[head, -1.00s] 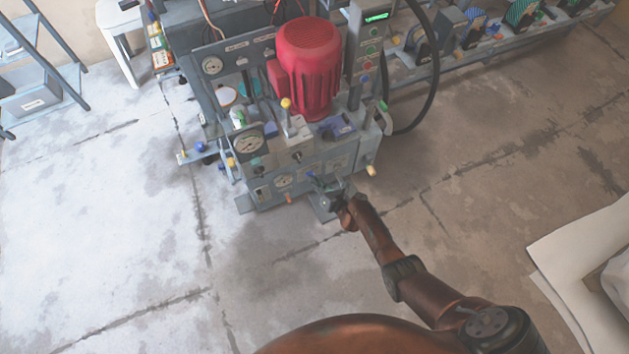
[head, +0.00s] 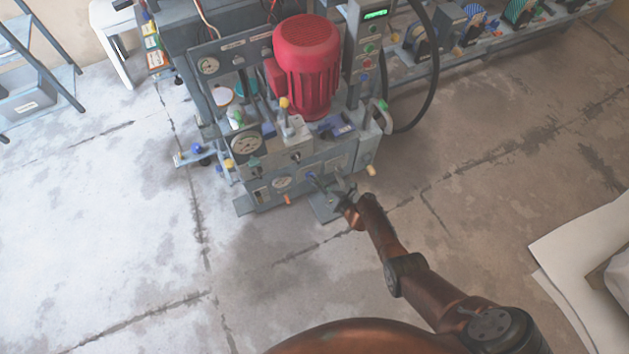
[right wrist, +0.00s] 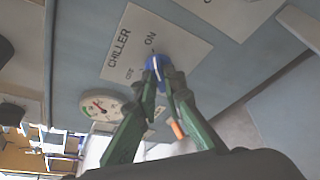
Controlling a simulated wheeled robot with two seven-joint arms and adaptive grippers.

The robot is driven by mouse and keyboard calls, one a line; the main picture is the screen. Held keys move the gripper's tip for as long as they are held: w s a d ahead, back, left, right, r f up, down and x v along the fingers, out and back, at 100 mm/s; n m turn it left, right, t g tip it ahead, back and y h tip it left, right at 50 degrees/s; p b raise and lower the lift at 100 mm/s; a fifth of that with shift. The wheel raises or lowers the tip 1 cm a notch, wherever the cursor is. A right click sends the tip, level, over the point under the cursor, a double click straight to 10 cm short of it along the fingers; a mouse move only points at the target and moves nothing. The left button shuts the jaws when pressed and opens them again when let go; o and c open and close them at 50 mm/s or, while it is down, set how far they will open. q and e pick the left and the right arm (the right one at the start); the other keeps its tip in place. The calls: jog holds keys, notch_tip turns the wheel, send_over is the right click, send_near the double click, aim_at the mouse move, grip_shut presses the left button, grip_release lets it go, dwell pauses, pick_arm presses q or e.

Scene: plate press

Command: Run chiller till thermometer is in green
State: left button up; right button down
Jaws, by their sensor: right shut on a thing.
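The chiller switch has a blue knob (right wrist: 153,62) on a white plate (right wrist: 122,50) marked CHILLER, OFF and ON in the right wrist view. My right gripper (right wrist: 162,82) is shut on this knob, with its green fingers on either side. In the head view my right gripper (head: 338,196) is at the lower front of the press. A round white dial (right wrist: 100,107), seemingly the thermometer, sits beside the plate. Its needle and a coloured zone are too small to read surely. The dial also shows in the head view (head: 282,182). My left gripper is not in view.
The floor (head: 120,250) in front is clear.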

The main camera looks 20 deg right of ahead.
jog(key=c, duration=2)
grip_release()
jog(key=v, duration=1.2)
jog(key=shift+a, duration=0.1)
